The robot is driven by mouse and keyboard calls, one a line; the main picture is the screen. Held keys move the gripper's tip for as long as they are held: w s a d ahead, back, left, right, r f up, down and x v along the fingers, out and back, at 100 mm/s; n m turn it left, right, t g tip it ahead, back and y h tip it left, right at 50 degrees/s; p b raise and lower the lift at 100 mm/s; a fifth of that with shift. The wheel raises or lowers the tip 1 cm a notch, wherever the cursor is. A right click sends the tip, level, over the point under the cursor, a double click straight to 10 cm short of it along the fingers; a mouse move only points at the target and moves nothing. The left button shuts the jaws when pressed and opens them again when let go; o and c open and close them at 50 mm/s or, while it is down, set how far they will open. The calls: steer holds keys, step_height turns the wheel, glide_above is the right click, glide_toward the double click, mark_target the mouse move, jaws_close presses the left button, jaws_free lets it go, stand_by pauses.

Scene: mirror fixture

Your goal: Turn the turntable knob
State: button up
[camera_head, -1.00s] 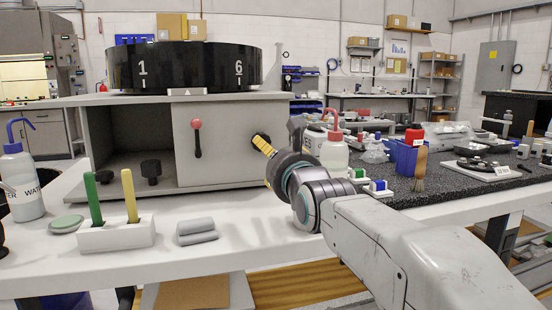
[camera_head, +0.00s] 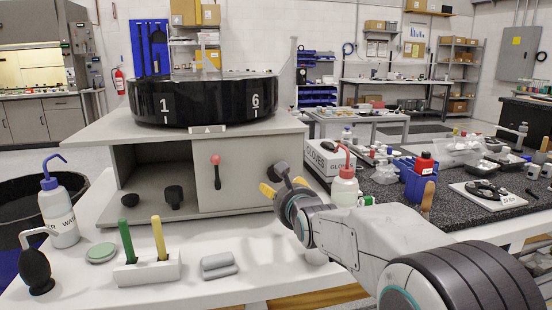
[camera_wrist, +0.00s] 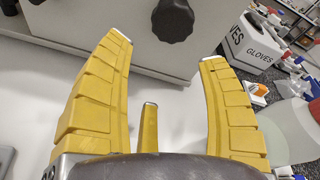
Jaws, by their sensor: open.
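The black turntable (camera_head: 205,98), marked 1 and 6, sits on top of a grey cabinet (camera_head: 236,150). A dark lobed knob (camera_head: 281,169) is on the right of the cabinet's front panel, right of a red-balled lever (camera_head: 216,172). The knob also shows at the top of the wrist view (camera_wrist: 173,19). My gripper (camera_head: 284,187) is just in front of and below the knob in the head view. In the wrist view my gripper (camera_wrist: 168,50) has its yellow fingers spread and empty. The knob lies beyond the fingertips, apart from them.
A red-capped bottle (camera_head: 344,188) and a gloves box (camera_head: 325,160) stand right of my gripper. On the white bench are a holder with green and yellow sticks (camera_head: 147,270), a grey block (camera_head: 218,265) and a wash bottle (camera_head: 58,212). Some bench before the cabinet is clear.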

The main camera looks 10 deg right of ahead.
steer(key=n, duration=0.1)
steer(key=f+n, duration=0.1)
steer(key=n, duration=0.1)
steer(key=shift+w+n, duration=0.1)
steer(key=shift+n, duration=0.2)
steer(key=n, duration=0.4)
steer(key=shift+f, duration=0.15)
step_height(320, 180, up, 3)
steer(key=n+t, duration=0.1)
steer(key=n, duration=0.7)
steer(key=n+t, duration=0.1)
steer(key=n, duration=0.7)
steer(key=shift+f, duration=0.1)
steer(key=n, duration=0.3)
steer(key=shift+r+n+t, duration=0.3)
steer(key=shift+r, duration=0.1)
steer(key=shift+w+r+n+p, duration=0.1)
steer(key=shift+w+n+p, duration=0.15)
steer(key=shift+w+n, duration=1.25)
steer(key=shift+w+r+n+p, duration=0.15)
steer(key=shift+w+n, duration=0.55)
steer(key=shift+w, duration=1.45)
